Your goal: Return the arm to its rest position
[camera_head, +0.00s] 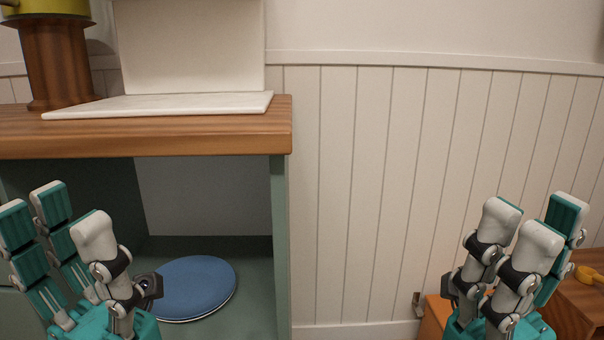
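My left gripper (62,240) is at the lower left, in front of the green cabinet. Its white and teal fingers point up and stand apart, with nothing between them. My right gripper (530,240) is at the lower right, in front of the panelled wall. Its fingers also point up, and I see nothing held in it. Gaps show between some of its fingers, but they overlap in this view. The lower parts of both arms are cut off by the bottom edge.
A green cabinet with a wooden top (215,135) stands at the left. A blue round plate (197,285) lies in its open compartment. A white board (160,104) and a wooden stand (58,60) are on top. Wooden furniture (578,305) is at the lower right. Clear space lies between the grippers.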

